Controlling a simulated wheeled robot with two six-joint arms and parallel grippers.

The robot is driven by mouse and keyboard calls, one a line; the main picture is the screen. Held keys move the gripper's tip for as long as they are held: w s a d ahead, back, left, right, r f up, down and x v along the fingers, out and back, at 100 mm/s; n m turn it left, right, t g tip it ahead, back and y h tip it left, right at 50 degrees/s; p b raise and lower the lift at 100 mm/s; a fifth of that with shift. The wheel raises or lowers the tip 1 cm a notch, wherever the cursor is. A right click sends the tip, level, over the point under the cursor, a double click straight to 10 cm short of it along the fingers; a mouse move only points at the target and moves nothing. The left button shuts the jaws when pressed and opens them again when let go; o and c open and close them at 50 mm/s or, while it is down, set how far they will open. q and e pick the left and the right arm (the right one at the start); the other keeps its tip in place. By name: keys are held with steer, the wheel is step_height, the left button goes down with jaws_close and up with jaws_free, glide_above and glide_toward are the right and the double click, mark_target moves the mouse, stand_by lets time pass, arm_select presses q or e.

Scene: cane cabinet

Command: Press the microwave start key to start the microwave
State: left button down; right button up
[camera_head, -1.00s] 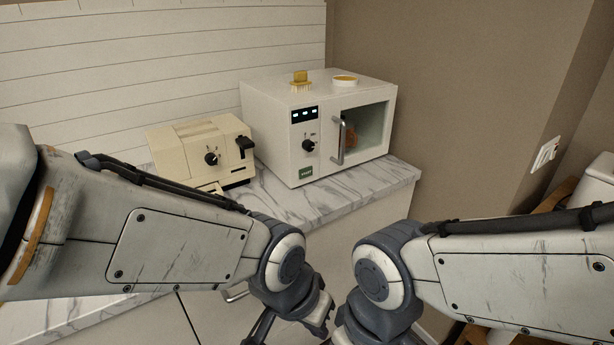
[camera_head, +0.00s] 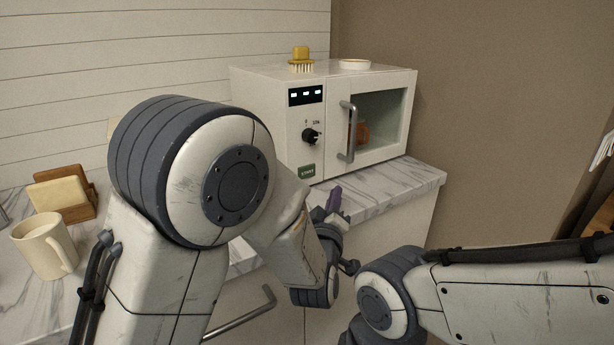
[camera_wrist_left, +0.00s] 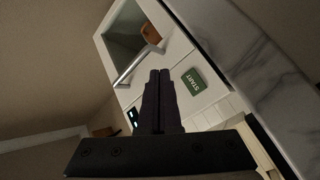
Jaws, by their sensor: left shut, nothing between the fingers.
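The white microwave (camera_head: 268,110) stands on the marble counter with its door closed; something orange-brown sits behind the glass. Its green start key (camera_head: 306,171) is at the bottom of the control panel, below a black knob (camera_head: 311,136). In the left wrist view the key (camera_wrist_left: 194,81) reads START and lies just right of the fingertips. My left gripper (camera_head: 335,193) is shut and empty, in front of the microwave, slightly below and right of the key. It also shows in the left wrist view (camera_wrist_left: 160,75). My right gripper is out of view; only its arm shows.
The marble counter (camera_head: 400,184) ends just in front of the microwave, above a white cabinet. A yellow brush (camera_head: 301,58) and a white dish (camera_head: 354,64) are on top of the microwave. A mug (camera_head: 42,247) and a wooden holder (camera_head: 78,205) stand at the left.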

mark_target(315, 168)
arm_select(q)
steer(key=shift+w+a, duration=0.3)
steer(key=shift+w, duration=0.2)
steer(key=w+a, duration=0.1)
steer(key=w, duration=0.1)
steer(key=w+a+p, duration=0.1)
steer(key=w+a, duration=0.1)
steer(key=shift+w+a, duration=0.2)
steer(key=shift+w, duration=0.05)
steer(key=shift+w+a, duration=0.55)
steer(key=shift+w, duration=0.25)
stand_by(1.2)
steer(key=shift+w+a+b, duration=0.25)
steer(key=shift+w+b, duration=0.1)
steer(key=shift+b, duration=0.1)
